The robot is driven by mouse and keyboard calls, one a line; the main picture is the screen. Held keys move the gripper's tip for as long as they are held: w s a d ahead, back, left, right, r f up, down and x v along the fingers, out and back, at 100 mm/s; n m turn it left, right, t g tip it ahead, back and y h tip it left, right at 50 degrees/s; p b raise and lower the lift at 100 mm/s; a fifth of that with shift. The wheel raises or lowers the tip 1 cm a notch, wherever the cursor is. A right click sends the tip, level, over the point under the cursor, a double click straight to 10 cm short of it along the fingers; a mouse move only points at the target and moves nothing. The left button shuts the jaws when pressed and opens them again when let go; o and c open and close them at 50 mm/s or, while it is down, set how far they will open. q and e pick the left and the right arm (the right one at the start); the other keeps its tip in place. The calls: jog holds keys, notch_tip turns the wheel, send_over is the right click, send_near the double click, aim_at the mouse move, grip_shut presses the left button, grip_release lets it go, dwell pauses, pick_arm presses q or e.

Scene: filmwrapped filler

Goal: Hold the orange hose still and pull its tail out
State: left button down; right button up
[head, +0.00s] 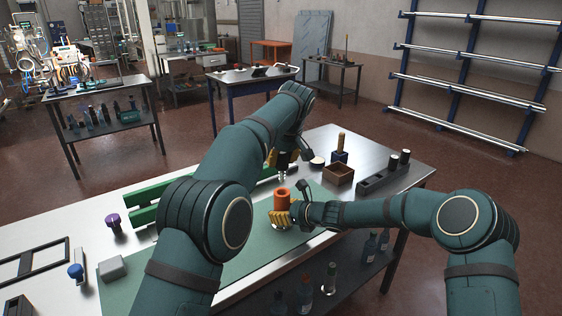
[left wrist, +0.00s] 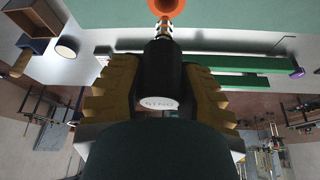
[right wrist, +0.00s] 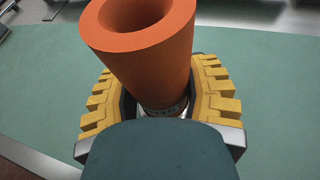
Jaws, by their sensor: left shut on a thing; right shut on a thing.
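The orange hose (head: 281,200) stands upright on the green mat; it also shows in the right wrist view (right wrist: 165,60), where its top opening looks empty. My right gripper (head: 281,219) is shut around its lower part, with yellow fingers (right wrist: 160,108) on both sides. My left gripper (head: 279,158) is above the hose, shut on a black cylindrical tail (left wrist: 160,75) with a pale end cap. The tail's narrow metal stem (head: 282,175) points down toward the hose opening and appears apart from it. The lower hose is partly hidden by the right fingers.
The green mat (head: 130,283) lies on the metal bench. Green rails (head: 150,192) and a purple-topped knob (head: 114,222) are at left. A brown open box (head: 339,174) and a dark block with black cylinders (head: 383,178) stand at right. Bottles sit on the lower shelf.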

pick_arm(q)
jog(key=shift+r, duration=1.3)
pick_arm(e)
jog(key=o, duration=1.4)
jog(key=shift+c, duration=0.2)
